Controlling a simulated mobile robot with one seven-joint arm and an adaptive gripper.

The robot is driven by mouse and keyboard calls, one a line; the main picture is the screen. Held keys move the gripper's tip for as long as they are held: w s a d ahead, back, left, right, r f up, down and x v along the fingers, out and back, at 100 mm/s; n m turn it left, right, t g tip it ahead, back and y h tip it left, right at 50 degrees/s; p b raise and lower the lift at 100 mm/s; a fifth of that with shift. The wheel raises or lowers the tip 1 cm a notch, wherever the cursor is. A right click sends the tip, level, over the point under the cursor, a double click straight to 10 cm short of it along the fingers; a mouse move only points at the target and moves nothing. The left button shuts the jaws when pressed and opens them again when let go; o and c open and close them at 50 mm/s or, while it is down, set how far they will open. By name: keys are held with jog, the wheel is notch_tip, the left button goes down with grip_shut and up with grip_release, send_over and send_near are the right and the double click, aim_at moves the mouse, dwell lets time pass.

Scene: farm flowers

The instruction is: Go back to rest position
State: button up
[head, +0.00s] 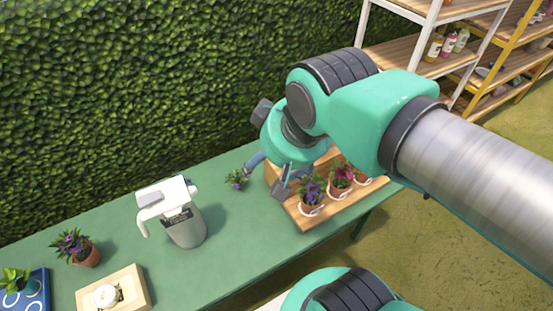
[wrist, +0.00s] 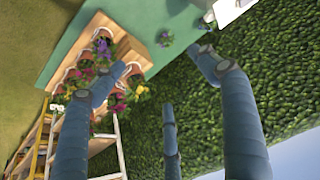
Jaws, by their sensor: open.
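My gripper (head: 270,172) is in the air over the green table (head: 225,225), at the left end of the wooden tray (head: 305,222). Its blue-grey fingers are spread apart with nothing between them. In the wrist view my gripper (wrist: 160,75) also shows open and empty, with the hedge behind it. The tray holds several potted flowers, among them a purple one (head: 312,190) and a pink one (head: 341,176). My arm hides part of the tray's far side. A small potted plant (head: 236,179) stands on the table just left of my gripper.
A grey and white jug-like container (head: 187,230) stands mid-table. A purple potted flower (head: 78,248), a wooden block with a white round item (head: 107,295) and a blue tray (head: 38,290) are at left. A hedge (head: 130,80) runs behind; shelves (head: 400,50) stand back right.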

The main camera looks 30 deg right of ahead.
jog(key=shift+s+d, duration=0.25)
jog(key=shift+s, duration=0.1)
